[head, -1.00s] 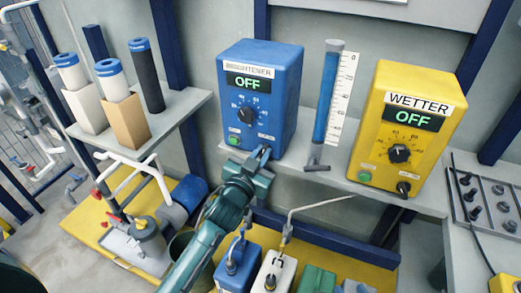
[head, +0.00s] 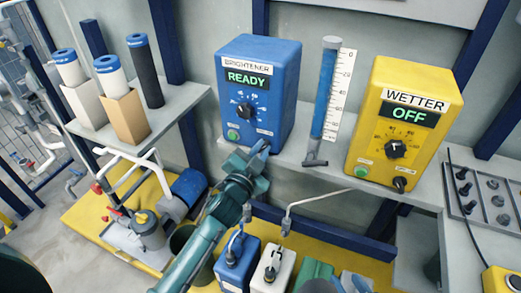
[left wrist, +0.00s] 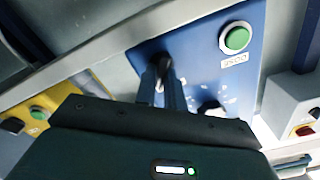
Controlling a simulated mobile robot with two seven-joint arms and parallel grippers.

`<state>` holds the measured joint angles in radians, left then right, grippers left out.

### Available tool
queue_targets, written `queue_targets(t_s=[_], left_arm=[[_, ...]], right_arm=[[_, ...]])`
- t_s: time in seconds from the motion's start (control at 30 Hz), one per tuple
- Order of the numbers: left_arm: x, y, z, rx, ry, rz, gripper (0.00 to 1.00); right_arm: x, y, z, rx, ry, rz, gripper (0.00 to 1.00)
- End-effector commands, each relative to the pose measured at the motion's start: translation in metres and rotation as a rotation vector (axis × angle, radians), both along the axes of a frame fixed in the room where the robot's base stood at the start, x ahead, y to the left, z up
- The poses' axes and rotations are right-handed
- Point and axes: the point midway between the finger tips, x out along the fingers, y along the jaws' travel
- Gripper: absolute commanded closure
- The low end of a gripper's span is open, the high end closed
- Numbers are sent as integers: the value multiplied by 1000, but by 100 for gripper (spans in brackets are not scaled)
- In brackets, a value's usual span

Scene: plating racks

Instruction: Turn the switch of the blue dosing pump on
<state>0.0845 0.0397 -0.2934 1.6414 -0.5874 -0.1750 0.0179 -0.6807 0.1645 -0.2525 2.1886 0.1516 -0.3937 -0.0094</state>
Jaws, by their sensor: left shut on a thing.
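The blue dosing pump (head: 278,75), labelled BRIGHTENER, stands on the grey shelf and its display reads READY. Its front has a dial (head: 245,110) and a green button (head: 233,134). My left gripper (head: 262,148) is at the pump's lower right front corner, shut on the switch and hiding most of it in the head view. In the left wrist view the gripper (left wrist: 163,85) is closed around the dark switch (left wrist: 160,72) on the blue panel, with the green button (left wrist: 236,38) to the right. My right gripper is not in view.
A yellow pump (head: 430,85) labelled WETTER reads OFF, to the right. A blue level tube (head: 325,95) with a scale stands between the pumps. Filter cartridges (head: 107,70) stand on the left shelf. Canisters (head: 236,262) sit below my left arm.

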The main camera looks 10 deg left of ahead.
Motion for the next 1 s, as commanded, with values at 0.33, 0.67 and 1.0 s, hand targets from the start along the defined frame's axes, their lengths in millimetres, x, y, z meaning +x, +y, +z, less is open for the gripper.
queue_targets(t_s=[0.33,0.67,1.0], left_arm=[[0,0,0,3,-1,0,79],[0,0,0,1,0,0,67],[-40,8,-1,0,2,0,67]], right_arm=[[-2,0,-1,1,5,1,64],[-2,0,-2,0,6,0,64],[-2,0,0,-2,6,0,64]])
